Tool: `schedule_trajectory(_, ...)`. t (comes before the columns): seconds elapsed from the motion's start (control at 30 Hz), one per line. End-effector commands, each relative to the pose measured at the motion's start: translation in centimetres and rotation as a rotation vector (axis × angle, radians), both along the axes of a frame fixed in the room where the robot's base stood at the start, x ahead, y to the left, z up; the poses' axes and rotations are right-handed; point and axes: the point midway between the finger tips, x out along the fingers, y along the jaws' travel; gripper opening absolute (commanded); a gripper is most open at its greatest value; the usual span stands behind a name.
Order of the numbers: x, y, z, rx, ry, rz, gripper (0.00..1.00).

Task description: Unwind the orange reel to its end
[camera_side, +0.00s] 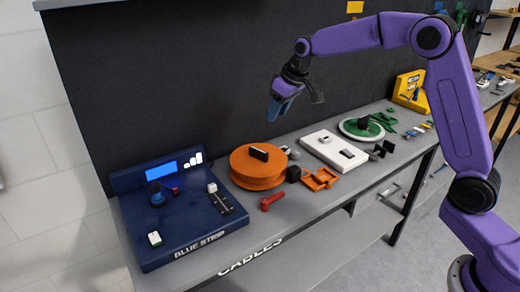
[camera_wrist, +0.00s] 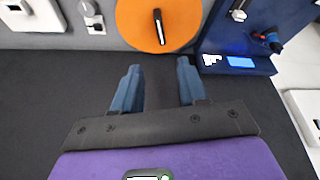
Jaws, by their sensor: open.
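The orange reel (camera_side: 256,168) lies flat on the grey bench, with a dark upright handle (camera_side: 259,152) on its top. In the wrist view the orange reel (camera_wrist: 176,22) is at the top centre, partly cut off by the frame edge, with its handle (camera_wrist: 159,27) standing across the disc. My gripper (camera_side: 284,108) is in the air above and behind the reel, up against the dark back panel's area and apart from the reel. In the wrist view my gripper (camera_wrist: 158,82) shows two blue fingers spread apart with nothing between them.
A blue console (camera_side: 180,215) marked BLUE STRIP stands left of the reel. A white plate (camera_side: 333,150) and a green reel (camera_side: 361,128) lie to the right. A red part (camera_side: 272,200) and orange brackets (camera_side: 320,179) lie in front. The dark panel (camera_side: 180,80) rises behind the bench.

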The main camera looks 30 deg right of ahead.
Motion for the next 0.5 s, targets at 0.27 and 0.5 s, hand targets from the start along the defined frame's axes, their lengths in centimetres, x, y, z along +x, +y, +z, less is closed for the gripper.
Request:
schedule_trajectory(0.27, 1.5, 0.5, -4.1, 0.0, 0.004, 0.0, 0.43)
schedule_trajectory(0.5, 3.0, 1.1, -8.2, -0.001, 0.005, 0.001, 0.43)
